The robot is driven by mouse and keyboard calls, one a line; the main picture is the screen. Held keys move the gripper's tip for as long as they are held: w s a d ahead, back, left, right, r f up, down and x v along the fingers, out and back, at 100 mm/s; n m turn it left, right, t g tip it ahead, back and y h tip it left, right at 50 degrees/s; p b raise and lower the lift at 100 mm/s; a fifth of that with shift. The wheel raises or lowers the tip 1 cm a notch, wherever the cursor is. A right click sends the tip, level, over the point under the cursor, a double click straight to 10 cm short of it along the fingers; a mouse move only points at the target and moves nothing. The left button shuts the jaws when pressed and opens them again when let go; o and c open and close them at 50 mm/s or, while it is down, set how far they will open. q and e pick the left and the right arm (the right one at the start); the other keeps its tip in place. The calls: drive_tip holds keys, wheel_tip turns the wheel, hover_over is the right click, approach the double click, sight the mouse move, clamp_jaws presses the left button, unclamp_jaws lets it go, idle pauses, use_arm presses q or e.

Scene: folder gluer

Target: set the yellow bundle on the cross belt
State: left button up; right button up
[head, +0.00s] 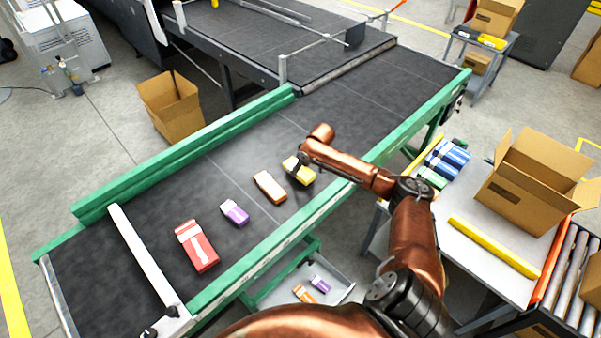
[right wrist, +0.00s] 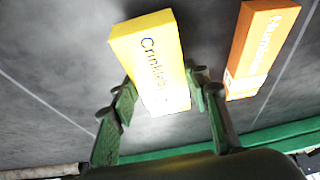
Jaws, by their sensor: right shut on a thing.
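The yellow bundle (head: 299,171) is at the dark cross belt (head: 345,118), at the right end of a row of bundles. My right gripper (head: 301,161) is over it. In the right wrist view the yellow bundle (right wrist: 153,62) sits between the two green fingers of my right gripper (right wrist: 162,103), which is shut on it. I cannot tell whether its underside touches the belt. My left gripper is not in view.
An orange bundle (head: 270,187) lies close beside the yellow one, then a purple bundle (head: 235,212) and a red bundle (head: 197,246). Green rails (head: 190,152) edge the belt. A side table (head: 455,262) holds an open carton (head: 530,185) and blue packs (head: 446,158). The belt's far right is clear.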

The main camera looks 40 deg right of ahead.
drive_tip(key=shift+f, duration=1.1)
drive_tip(key=shift+f, duration=0.15)
drive_tip(key=o, duration=1.2)
drive_tip(key=v, duration=1.2)
drive_tip(key=shift+p, duration=0.35)
